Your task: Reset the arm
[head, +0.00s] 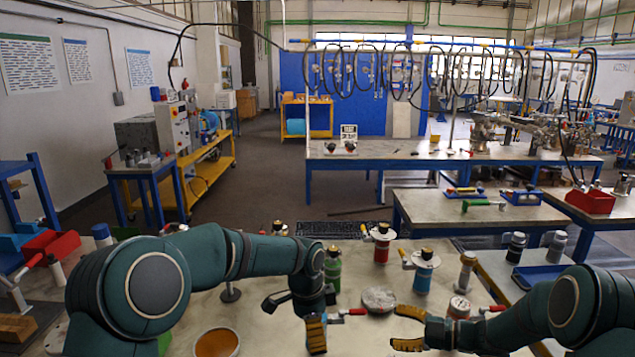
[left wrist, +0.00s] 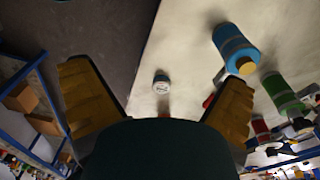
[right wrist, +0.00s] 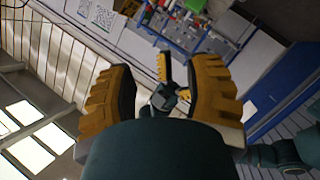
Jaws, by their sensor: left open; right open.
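My left gripper (head: 302,320) hangs over the near table in the head view. In the left wrist view its yellow fingers (left wrist: 157,105) are wide apart with nothing held between them. My right gripper (head: 408,328) is at the right of it, pointing left, with its two yellow fingertips apart. In the right wrist view its fingers (right wrist: 165,95) are also apart and empty. The left gripper shows beyond them in that view, so the two grippers face each other across a gap. No object is held by either gripper.
The near table (head: 262,320) carries a green vessel (head: 333,268), a red vessel (head: 381,247), a blue vessel (head: 422,276), a grey flanged disc (head: 378,299) and an orange-filled dish (head: 216,344).

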